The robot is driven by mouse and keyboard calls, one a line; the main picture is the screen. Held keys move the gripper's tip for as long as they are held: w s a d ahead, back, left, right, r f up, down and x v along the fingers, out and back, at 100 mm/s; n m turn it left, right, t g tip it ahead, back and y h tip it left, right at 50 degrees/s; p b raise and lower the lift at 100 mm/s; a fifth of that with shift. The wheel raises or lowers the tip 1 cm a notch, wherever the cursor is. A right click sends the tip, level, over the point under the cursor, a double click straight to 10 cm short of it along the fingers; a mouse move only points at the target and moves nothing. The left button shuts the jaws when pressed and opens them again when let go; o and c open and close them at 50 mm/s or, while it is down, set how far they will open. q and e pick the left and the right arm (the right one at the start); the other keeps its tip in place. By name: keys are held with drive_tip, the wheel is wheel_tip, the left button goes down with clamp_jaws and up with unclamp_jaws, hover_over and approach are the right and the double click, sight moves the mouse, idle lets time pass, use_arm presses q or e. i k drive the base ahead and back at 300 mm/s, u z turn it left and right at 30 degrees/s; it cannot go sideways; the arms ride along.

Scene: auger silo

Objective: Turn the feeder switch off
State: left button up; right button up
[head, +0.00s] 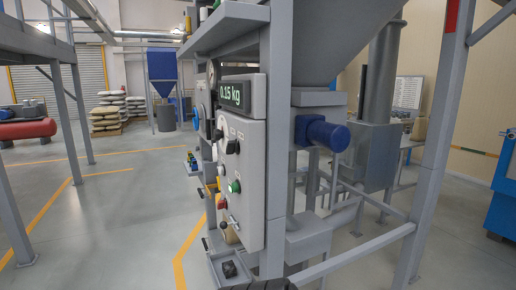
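The grey control panel (248,180) stands in the middle of the head view, seen at a steep angle. A display (244,94) above it reads 0.15 kg. On the panel are a black rotary knob (232,147), a green button (235,186), a red part (222,202) and a small lever-like part (234,222) low down. The labels are too small to read, so I cannot tell which control is the feeder switch or its position. Neither of my grippers can be made out. A dark shape at the bottom edge is cut off and unclear.
A grey frame with posts (279,140) holds the panel, a hopper (335,45) and a blue motor (321,133). A small tray (232,272) with a black item sits below the panel. Open floor (110,220) lies left. A blue cabinet (503,195) stands right.

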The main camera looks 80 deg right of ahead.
sight(232, 147)
drive_tip(key=z, duration=3.3)
